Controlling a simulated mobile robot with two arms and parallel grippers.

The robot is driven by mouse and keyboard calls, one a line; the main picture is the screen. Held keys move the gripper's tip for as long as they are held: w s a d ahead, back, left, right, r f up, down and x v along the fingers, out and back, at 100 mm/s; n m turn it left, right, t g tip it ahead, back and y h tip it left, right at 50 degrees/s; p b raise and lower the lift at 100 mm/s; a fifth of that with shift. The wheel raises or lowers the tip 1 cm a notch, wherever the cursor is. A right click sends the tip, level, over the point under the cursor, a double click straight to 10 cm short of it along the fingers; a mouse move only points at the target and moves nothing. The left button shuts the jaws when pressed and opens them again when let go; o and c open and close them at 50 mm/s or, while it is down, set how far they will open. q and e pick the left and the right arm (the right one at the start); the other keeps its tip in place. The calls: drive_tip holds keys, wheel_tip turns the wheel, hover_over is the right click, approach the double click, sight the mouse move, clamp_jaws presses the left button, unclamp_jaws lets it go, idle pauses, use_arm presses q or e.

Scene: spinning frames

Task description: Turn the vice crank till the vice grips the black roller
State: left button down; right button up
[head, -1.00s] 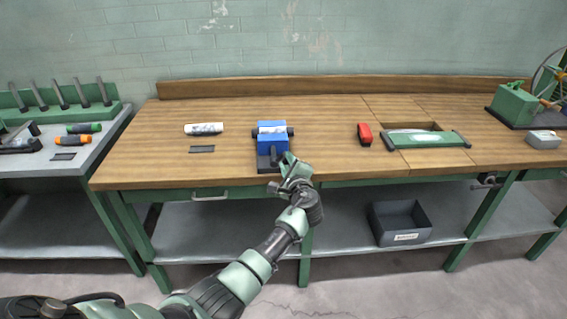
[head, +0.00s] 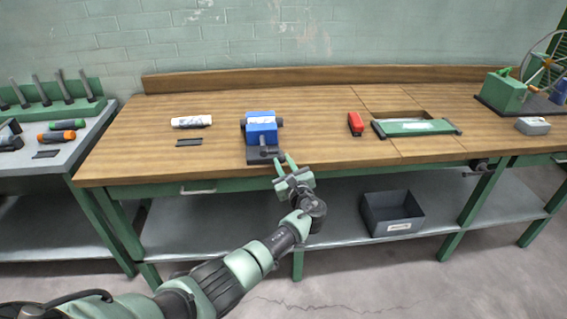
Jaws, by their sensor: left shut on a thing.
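The blue vice (head: 261,131) stands near the front edge of the wooden bench on a dark base. The dark ends of the black roller (head: 280,122) stick out at both sides of its blue body; whether the jaws touch the roller cannot be told. My left gripper (head: 284,163) is at the front right of the vice, just above the bench edge. It is shut on the vice crank, which is too small and covered to make out clearly between the fingers. My right gripper is not in view.
A white tube (head: 191,121) and a flat black piece (head: 189,142) lie left of the vice. A grey bin (head: 392,212) sits on the lower shelf. The bench between vice and red object is clear.

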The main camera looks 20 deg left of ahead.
use_arm(q)
drive_tip(key=shift+s+a+f+m, duration=0.1)
drive_tip(key=shift+s+f+m, duration=0.05)
drive_tip(key=shift+f+m, duration=0.2)
idle(0.3)
drive_tip(key=c, duration=1.3)
unclamp_jaws()
drive_tip(key=shift+o, duration=0.6)
drive_tip(key=shift+s+r, duration=0.25)
drive_tip(key=shift+r, duration=0.1)
drive_tip(key=v, duration=0.8)
drive_tip(key=shift+f, duration=0.1)
